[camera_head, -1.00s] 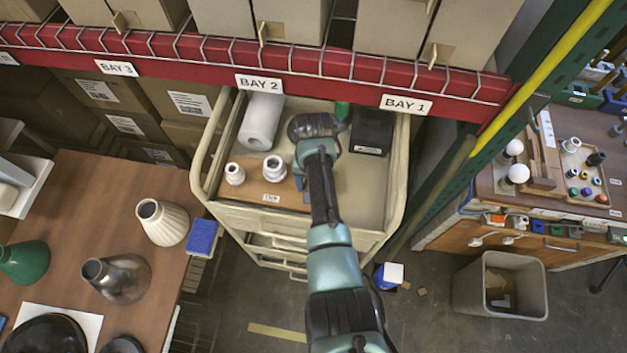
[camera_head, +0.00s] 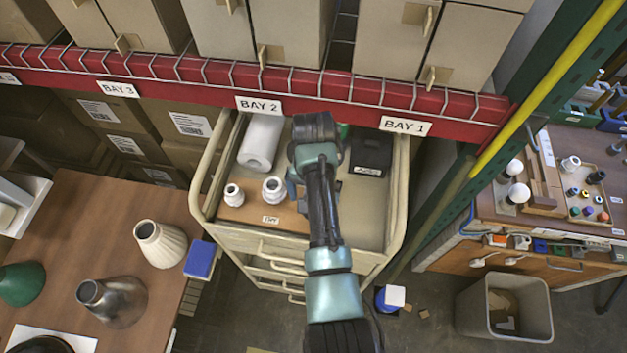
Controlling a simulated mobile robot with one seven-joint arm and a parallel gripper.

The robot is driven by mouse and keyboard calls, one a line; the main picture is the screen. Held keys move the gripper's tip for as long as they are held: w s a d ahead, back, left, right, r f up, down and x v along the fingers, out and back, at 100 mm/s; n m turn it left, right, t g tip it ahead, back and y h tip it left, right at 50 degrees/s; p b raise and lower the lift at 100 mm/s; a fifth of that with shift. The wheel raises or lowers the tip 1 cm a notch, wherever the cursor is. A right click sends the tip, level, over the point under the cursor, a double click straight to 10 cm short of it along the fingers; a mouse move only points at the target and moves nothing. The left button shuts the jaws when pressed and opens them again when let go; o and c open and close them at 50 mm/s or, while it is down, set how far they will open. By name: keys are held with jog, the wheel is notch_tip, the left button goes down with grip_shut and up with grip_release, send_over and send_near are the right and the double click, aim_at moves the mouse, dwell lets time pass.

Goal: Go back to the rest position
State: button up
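My arm reaches up from the bottom of the view over the beige cart (camera_head: 396,190). My gripper (camera_head: 300,192) is at the arm's far end, above the cart's top. Its fingers are mostly hidden by my own wrist, so I cannot tell whether it is open or shut or holds anything. On the cart's wooden board stand two white lamp sockets, a smaller one (camera_head: 234,195) at left and a larger one (camera_head: 273,190) just left of my gripper. A white paper roll (camera_head: 261,143) lies behind them.
A black box (camera_head: 371,155) sits at the cart's right. The red shelf beam (camera_head: 330,88) crosses behind. A wooden table with lampshades (camera_head: 160,244) is at left. A grey bin (camera_head: 503,305) stands on the floor at right. A green upright (camera_head: 540,100) rises nearby.

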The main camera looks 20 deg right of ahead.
notch_tip(320, 180, up, 7)
jog(key=b, duration=0.1)
jog(key=shift+r, duration=0.2)
jog(key=w+a+r+n+t+h+b, duration=0.1)
jog(key=w+r+n+t+h+b, duration=0.15)
jog(key=w+r+t, duration=0.55)
jog(key=w+a+r+n+t+b, duration=0.1)
jog(key=w+a+r+t+b, duration=0.15)
jog(key=r, duration=0.65)
jog(key=w+a+r+n+t+b, duration=0.1)
jog(key=w+a+r+t, duration=0.25)
jog(key=r, duration=0.45)
jog(key=s+a+r+n+t+y+b, duration=0.1)
jog(key=s+a+r+t+b, duration=0.1)
jog(key=s+r+t, duration=0.4)
jog(key=s+a+r+n+t+y+b, duration=0.1)
jog(key=s+a+r+t, duration=0.4)
jog(key=s+r, duration=0.8)
notch_tip(320, 180, up, 6)
jog(key=shift+s+f+n+t+b, duration=0.15)
jog(key=shift+f+n+t+b, duration=0.15)
jog(key=shift+n+t, duration=0.65)
jog(key=shift+a+m+t+y, duration=0.1)
jog(key=shift+m+t+y, duration=0.15)
jog(key=shift+m, duration=0.05)
